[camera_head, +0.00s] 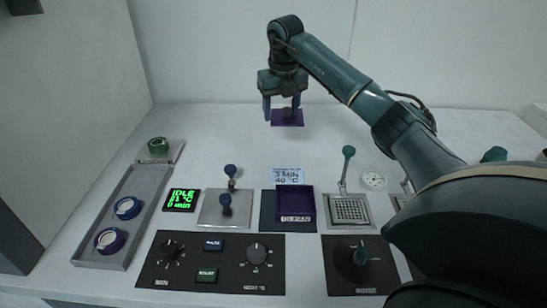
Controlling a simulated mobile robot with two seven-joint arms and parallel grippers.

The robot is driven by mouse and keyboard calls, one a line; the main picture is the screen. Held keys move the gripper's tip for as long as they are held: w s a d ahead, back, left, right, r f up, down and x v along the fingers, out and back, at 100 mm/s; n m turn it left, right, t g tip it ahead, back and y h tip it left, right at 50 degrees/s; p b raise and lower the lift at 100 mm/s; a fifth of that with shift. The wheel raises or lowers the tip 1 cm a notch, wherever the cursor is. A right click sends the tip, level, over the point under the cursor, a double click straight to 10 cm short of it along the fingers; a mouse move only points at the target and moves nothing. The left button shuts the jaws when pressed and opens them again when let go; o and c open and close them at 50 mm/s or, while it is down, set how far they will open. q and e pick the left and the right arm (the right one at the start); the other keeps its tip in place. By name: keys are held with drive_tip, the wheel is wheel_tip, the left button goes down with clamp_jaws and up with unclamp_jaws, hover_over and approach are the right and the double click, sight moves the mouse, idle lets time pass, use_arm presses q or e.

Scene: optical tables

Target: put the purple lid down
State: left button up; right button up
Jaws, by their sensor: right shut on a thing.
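The purple lid (287,121) is a flat dark purple square at the back middle of the table. My left gripper is not in view.
Levers stand on a plate (223,209) and by a drain grid (349,209). Knob panels (213,263) line the front. The back table is largely clear.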

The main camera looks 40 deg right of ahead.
sight(281, 150)
drive_tip(key=shift+w+d+f, duration=0.25)
wheel_tip(281, 150, down, 10)
drive_tip(key=shift+r, duration=0.1)
idle(0.4)
drive_tip(key=o, duration=1)
drive_tip(key=shift+d+f, duration=0.1)
drive_tip(key=shift+f, duration=0.15)
drive_tip(key=shift+r, duration=0.1)
drive_tip(key=r, duration=0.4)
drive_tip(key=s+r, duration=0.1)
drive_tip(key=r, duration=0.3)
drive_tip(key=a+r, duration=0.1)
drive_tip(key=r, duration=0.3)
drive_tip(key=shift+s, duration=0.25)
